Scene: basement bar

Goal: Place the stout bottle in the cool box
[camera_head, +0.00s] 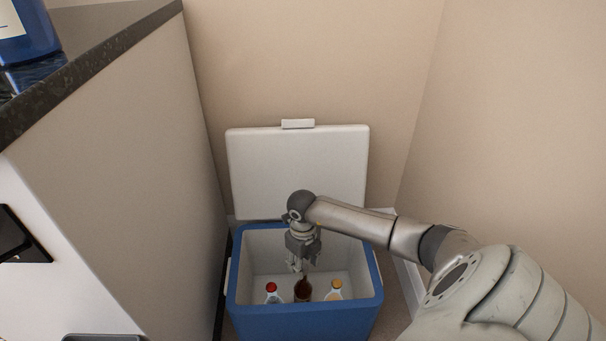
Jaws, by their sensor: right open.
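The blue cool box (300,322) stands on the floor with its white lid (297,170) open against the back wall. A brown bottle (303,290), which looks like the stout bottle, stands upright inside it, in the middle. My right gripper (296,268) points down into the box, just above the brown bottle's neck, with its fingers open. I cannot tell whether a finger touches the neck. My left gripper is not in view.
Inside the box, a red-capped bottle (272,293) stands left of the brown one and a yellow-capped bottle (335,290) right of it. A counter (150,150) hems in the left side, walls the back and right. A blue container (28,35) sits on the counter top.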

